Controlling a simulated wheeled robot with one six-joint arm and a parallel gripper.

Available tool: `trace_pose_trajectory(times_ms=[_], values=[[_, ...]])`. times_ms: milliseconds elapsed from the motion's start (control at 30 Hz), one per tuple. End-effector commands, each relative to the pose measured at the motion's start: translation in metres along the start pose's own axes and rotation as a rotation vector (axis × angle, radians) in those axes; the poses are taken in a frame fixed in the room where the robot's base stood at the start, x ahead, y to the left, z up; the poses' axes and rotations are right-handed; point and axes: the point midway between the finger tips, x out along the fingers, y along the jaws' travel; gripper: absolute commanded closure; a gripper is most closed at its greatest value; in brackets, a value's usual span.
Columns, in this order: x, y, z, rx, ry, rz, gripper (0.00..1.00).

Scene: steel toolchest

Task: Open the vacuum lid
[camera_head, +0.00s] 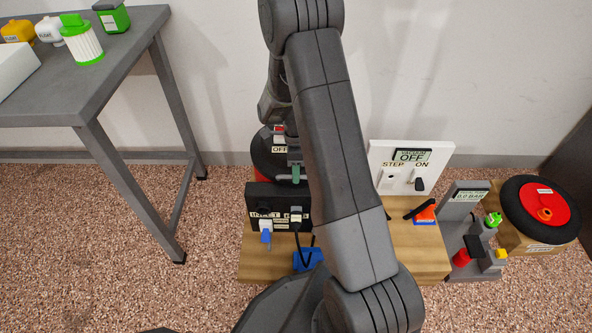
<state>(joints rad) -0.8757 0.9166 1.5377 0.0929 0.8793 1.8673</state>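The vacuum (264,154) stands against the wall, left of my arm. Its dark rounded top shows, with a small white OFF label and a bit of red at its left edge. My arm hides its right side, so I cannot tell where the lid's latch is or whether the lid is shut. My gripper (294,166) points down at the vacuum's top, mostly hidden by my own arm links. Its fingers are too small and covered to tell whether they are open or touching the lid.
A white switch panel (410,165) reads VACUUM OFF. A grey gauge stand (467,222) and red-hubbed wheel (541,207) are right. A grey table (110,60) is left.

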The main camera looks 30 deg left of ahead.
Motion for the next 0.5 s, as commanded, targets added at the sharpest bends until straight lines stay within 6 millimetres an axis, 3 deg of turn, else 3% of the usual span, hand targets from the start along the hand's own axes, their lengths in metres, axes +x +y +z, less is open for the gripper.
trace_pose_trajectory(times_ms=[33,167,500], values=[[-0.0001,0.0000,0.0000,0.000,0.000,0.000,0.76],[-0.0002,0.0000,0.0000,0.000,0.000,0.000,1.00],[-0.0046,0.0002,-0.0002,0.000,0.000,0.008,1.00]])
